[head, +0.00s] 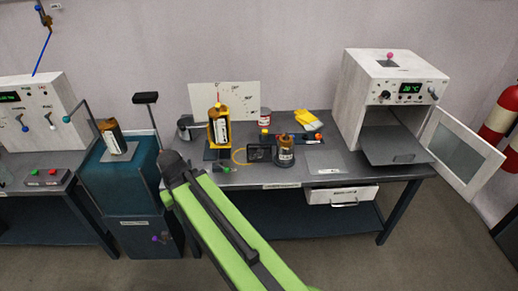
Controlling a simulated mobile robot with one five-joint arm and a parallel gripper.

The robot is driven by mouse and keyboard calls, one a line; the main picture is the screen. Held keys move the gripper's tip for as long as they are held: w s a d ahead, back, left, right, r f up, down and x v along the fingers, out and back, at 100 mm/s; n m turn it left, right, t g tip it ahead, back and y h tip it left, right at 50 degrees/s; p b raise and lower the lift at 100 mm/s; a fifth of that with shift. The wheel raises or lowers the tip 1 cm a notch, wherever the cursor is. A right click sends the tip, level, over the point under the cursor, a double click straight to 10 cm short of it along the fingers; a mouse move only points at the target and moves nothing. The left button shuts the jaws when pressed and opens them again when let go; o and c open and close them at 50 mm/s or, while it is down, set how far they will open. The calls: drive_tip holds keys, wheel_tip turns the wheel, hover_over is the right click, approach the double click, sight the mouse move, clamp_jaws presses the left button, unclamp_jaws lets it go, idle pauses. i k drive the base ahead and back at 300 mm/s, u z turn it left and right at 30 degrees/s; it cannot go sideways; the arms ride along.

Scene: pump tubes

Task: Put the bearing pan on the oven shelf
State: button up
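The white oven (360,85) stands at the right end of the bench. Its windowed door (461,152) is swung open to the right. A flat grey shelf (395,157) shows at the oven mouth, and I see nothing on it. I cannot tell the bearing pan for certain; small dark items lie mid-bench, among them a boxy dark piece (259,153). My green arm reaches up from the bottom, and its dark end, my gripper (171,160), is left of the bench front, far from the oven. Its fingers are too unclear to read.
The grey bench (330,158) holds a yellow-brown pump (220,127), a dark round pot (285,155), a red-and-white can (265,117) and yellow gloves (306,120). A drawer (341,196) sits partly out below. A teal cabinet (120,185) stands left, a red extinguisher (499,117) far right.

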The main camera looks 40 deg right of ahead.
sight(396, 144)
drive_tip(key=z, duration=0.05)
drive_tip(key=i, duration=0.85)
drive_tip(key=u, duration=0.15)
